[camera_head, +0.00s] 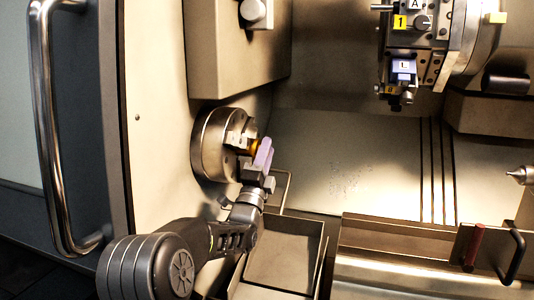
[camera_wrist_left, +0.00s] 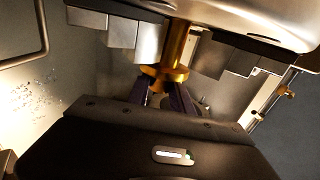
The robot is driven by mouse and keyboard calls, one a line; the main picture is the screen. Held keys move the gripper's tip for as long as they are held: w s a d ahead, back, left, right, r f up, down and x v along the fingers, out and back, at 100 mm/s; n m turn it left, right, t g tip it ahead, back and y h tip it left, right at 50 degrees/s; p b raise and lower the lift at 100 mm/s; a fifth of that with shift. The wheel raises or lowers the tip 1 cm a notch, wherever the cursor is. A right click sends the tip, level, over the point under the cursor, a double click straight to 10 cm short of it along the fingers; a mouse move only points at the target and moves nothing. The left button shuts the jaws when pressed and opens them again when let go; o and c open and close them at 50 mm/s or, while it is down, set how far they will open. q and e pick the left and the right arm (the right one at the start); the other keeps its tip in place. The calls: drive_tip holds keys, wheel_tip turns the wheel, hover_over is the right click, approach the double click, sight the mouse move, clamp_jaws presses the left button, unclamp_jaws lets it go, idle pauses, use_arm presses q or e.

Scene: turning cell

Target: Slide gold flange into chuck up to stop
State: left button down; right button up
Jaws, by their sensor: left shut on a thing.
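The gold flange (camera_head: 254,146) shows as a small patch between the chuck (camera_head: 211,145) and my left gripper (camera_head: 263,153). In the left wrist view the flange (camera_wrist_left: 177,48) has a slim shank and a wider collar. My left gripper's purple fingers (camera_wrist_left: 160,98) are shut on its near end below the collar. The shank points at the chuck (camera_wrist_left: 240,12) and reaches in between the stepped grey jaws (camera_wrist_left: 122,30). The collar stands slightly out from the jaws. The shank's far end is hidden, and I cannot tell whether it touches a stop. My right gripper is not in view.
A tool turret (camera_head: 430,50) hangs at upper right, clear of the chuck. The open door with its bar handle (camera_head: 48,130) is at left. A metal tray (camera_head: 283,262) lies below my left arm. A bent rod (camera_head: 288,190) stands close to my left gripper.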

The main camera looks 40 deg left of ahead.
use_arm(q)
drive_tip(key=shift+s+a+b, duration=0.15)
drive_tip(key=shift+a+b, duration=0.25)
drive_tip(key=shift+b, duration=0.05)
idle(0.5)
drive_tip(key=c, duration=1.3)
unclamp_jaws()
drive_tip(key=shift+a, duration=0.1)
drive_tip(key=o, duration=0.4)
drive_tip(key=shift+d, duration=0.2)
drive_tip(key=shift+w+d+b, duration=0.35)
drive_tip(key=shift+d+b, duration=0.15)
drive_tip(key=shift+d, duration=0.5)
drive_tip(key=shift+w+d+b, duration=0.4)
drive_tip(key=shift+d+b, duration=0.15)
drive_tip(key=shift+d, duration=0.45)
drive_tip(key=shift+w+d+b, duration=0.35)
drive_tip(key=shift+d+b, duration=0.15)
drive_tip(key=shift+d, duration=0.5)
